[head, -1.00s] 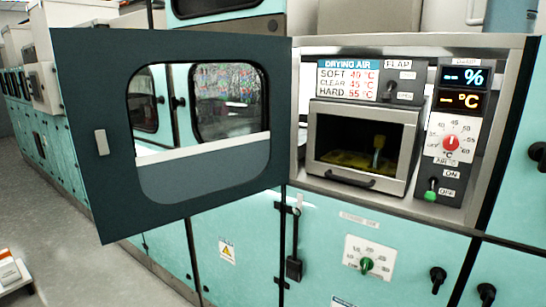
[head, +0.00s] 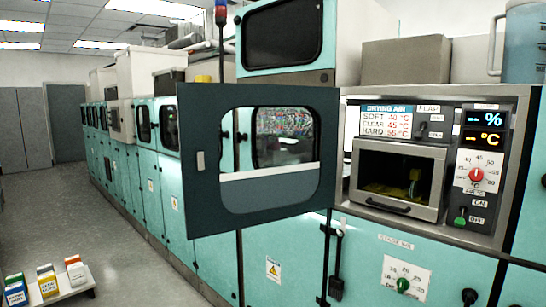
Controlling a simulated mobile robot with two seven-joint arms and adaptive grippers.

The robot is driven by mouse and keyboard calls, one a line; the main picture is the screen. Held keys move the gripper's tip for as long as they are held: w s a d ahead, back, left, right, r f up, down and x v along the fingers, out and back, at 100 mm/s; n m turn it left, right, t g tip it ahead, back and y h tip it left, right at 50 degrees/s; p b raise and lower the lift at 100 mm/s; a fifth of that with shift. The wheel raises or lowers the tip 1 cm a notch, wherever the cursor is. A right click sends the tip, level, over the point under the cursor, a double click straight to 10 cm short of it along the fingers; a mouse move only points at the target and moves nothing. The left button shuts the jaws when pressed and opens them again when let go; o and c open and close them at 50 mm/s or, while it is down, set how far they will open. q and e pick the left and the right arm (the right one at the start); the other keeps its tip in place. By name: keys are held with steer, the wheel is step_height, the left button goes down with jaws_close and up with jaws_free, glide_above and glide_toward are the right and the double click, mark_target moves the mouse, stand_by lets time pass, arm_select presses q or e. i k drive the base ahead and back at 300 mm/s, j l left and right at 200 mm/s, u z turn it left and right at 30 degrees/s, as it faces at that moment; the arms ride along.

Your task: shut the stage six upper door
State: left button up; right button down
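The upper door (head: 198,215) is a dark grey panel with a rounded window and a small light handle (head: 200,161) near its left edge. It stands swung open to the left, beside the drying-air compartment (head: 356,170) with its dark flap window and front handle. Through the door's window I see part of the teal machine row behind. A label reading like "STAGE SIX" (head: 396,242) is on the teal panel below the compartment. Neither of my grippers shows in the head view.
A control panel with a red dial (head: 476,175) and a green switch (head: 460,217) is right of the compartment. A low white stand (head: 62,290) with several coloured boxes is on the floor at lower left.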

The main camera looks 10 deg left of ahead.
mark_target(215, 204)
steer(key=k+z, duration=0.1)
steer(key=z, duration=1.25)
steer(key=j+z, duration=0.3)
steer(key=k+j+z, duration=0.1)
steer(key=j+z, duration=0.25)
steer(key=k+j, duration=0.15)
steer(key=j, duration=0.35)
steer(key=k+j, duration=0.1)
steer(key=j, duration=0.4)
steer(key=k+j, duration=0.15)
steer(key=j, duration=0.35)
steer(key=k+j, duration=0.1)
steer(key=j, duration=0.4)
steer(key=k+j, duration=0.15)
steer(key=j, duration=0.3)
steer(key=k+j, duration=0.1)
steer(key=j, duration=0.4)
steer(key=k+j, duration=0.15)
steer(key=j, duration=0.35)
steer(key=k+j, duration=0.15)
steer(key=j, duration=0.35)
steer(key=k+l, duration=0.1)
steer(key=l, duration=0.15)
steer(key=l+z, duration=0.1)
steer(key=k+l, duration=0.05)
steer(key=l, duration=0.05)
